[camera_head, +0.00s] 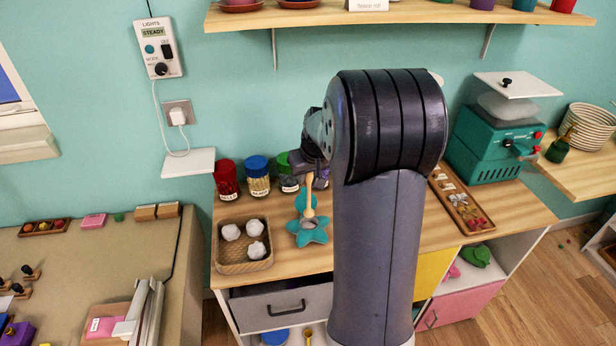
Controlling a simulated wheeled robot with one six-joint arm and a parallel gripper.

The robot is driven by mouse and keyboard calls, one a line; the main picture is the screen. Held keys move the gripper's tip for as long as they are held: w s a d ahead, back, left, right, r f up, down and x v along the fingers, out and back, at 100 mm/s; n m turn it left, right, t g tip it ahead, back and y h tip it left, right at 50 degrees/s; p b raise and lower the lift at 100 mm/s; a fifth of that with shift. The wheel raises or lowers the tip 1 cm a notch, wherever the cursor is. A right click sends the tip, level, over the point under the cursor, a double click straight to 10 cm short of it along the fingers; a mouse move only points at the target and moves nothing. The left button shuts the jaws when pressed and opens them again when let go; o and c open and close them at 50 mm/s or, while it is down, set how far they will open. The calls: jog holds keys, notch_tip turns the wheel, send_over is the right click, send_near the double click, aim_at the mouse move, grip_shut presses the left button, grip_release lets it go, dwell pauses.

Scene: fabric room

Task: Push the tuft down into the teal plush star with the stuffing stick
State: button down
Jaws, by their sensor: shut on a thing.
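The teal plush star (306,236) lies on the wooden worktop, right of a woven tray. A wooden stuffing stick (309,199) stands upright over it, its lower end at the star's middle. A small pale patch shows around the stick's lower end; I cannot tell whether it is the tuft or the stick's tip. My gripper (311,181) is shut on the stick's upper part, above the star. My arm hides part of the gripper and the worktop to the right. Several white tufts (256,250) lie in the woven tray (230,268).
Jars with red (225,178), blue (258,175) and green (287,170) lids stand behind the star near the wall. A teal machine (486,150) and a long wooden tray (462,200) stand at the right. A shelf (400,14) hangs above.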

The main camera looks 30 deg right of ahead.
jog(key=shift+r+p, duration=1.6)
jog(key=shift+r, duration=1.1)
jog(key=shift+d+f, duration=0.1)
